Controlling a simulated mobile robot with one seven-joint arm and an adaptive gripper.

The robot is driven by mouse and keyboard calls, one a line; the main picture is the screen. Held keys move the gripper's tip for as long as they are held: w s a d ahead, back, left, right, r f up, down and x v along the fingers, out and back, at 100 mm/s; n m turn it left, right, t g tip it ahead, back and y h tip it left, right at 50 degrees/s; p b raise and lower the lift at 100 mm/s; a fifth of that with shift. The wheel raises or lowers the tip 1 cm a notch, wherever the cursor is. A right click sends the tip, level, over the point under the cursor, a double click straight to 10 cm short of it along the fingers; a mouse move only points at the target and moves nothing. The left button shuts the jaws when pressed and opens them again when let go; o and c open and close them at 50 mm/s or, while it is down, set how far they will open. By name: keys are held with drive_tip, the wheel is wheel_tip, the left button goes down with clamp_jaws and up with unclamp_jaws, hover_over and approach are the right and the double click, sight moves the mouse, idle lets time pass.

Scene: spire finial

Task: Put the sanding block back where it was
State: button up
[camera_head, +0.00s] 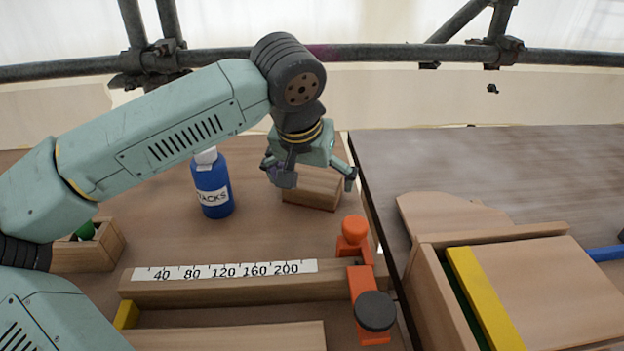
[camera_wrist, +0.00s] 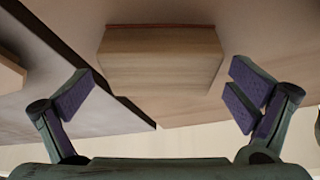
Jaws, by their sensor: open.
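A plain wooden block (camera_head: 314,195), which looks like the sanding block, rests on the brown board near its right edge. In the wrist view the block (camera_wrist: 160,62) shows a thin reddish line along its far edge. My gripper (camera_head: 317,178) is above and around the block in the head view, one finger towards each side. In the wrist view my gripper (camera_wrist: 160,98) is open, with gaps between both purple-padded fingers and the block. The gripper hides part of the block's top in the head view.
A blue bottle (camera_head: 212,187) stands left of the block. A wooden rail with a number scale (camera_head: 225,270) and an orange clamp (camera_head: 368,300) lie in front. To the right, past a gap, a wooden box with a yellow strip (camera_head: 484,298) sits on a grey-brown board (camera_head: 480,160).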

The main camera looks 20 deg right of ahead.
drive_tip(key=v, duration=1.1)
